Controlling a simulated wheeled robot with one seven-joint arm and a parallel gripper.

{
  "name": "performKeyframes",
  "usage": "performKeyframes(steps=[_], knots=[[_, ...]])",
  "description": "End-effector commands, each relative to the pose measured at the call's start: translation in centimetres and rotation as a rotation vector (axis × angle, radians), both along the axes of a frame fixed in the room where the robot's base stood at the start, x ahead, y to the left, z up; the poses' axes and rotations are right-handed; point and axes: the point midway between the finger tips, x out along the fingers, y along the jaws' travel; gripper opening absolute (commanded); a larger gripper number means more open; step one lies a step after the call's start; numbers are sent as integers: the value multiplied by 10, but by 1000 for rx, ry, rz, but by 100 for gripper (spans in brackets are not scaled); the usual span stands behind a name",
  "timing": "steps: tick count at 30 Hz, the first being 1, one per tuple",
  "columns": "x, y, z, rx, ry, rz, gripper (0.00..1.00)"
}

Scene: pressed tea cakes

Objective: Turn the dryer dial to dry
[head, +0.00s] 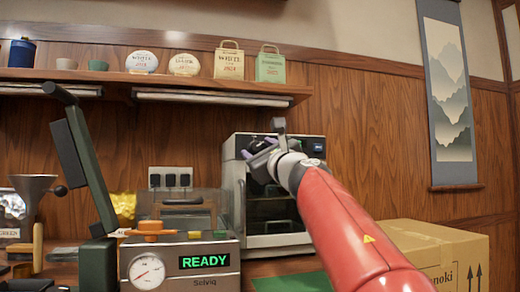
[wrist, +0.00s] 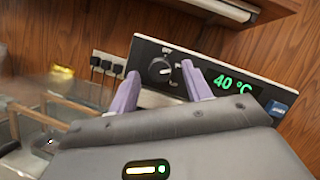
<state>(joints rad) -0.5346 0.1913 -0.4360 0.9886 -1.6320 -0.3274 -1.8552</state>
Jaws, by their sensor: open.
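The dryer (head: 228,178) is a pale box with a dark glass front and stands against the back wall. In the wrist view its tilted black control panel (wrist: 207,73) shows a round black dial (wrist: 159,71) and a green 40 °C readout. A white mark shows on the dial's right side; the small labels around it are too blurred to read surely. My gripper (wrist: 160,70) is open, its two purple fingers on either side of the dial in the picture. I cannot tell whether they touch it. In the head view my gripper (head: 262,150) covers the dial.
A press (head: 211,258) with a gauge and a READY display stands in front, left of my arm. A cardboard box (head: 433,243) is at the right. A shelf (head: 200,86) with tea cakes and bags runs above. Wall plugs (head: 170,180) are left of the dryer.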

Motion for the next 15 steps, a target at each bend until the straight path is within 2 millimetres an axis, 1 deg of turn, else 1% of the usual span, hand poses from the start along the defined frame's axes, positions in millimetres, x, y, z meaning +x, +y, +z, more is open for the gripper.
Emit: performKeyframes(steps=[1,9,11,15], knots=[[0,0,0,0,0,0,48],[0,0,0,1,0,0,12],[0,0,0,1,0,0,5],[0,0,0,6,2,1,5]])
